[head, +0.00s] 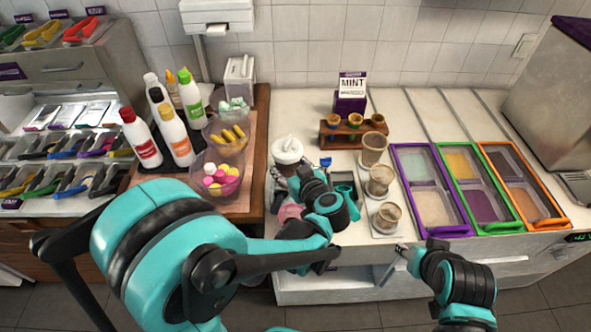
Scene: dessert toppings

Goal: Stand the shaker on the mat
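A shaker (287,151) with a white lid and a brownish body is upright at the left end of the white counter. My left gripper (303,180) is right beside its lower right side. My own wrist hides the fingers, so I cannot tell whether they touch or grip the shaker. A dark square piece (344,182), possibly the mat, lies just right of the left gripper, partly covered by my wrist. My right gripper (396,251) is low at the counter's front edge, apart from everything; its fingers are too small to judge.
Cups of brown topping (380,180) stand right of the dark square. Coloured topping trays (430,190) fill the right. Bottles (178,135) and bowls (216,178) stand left. A pink item (290,212) lies in front.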

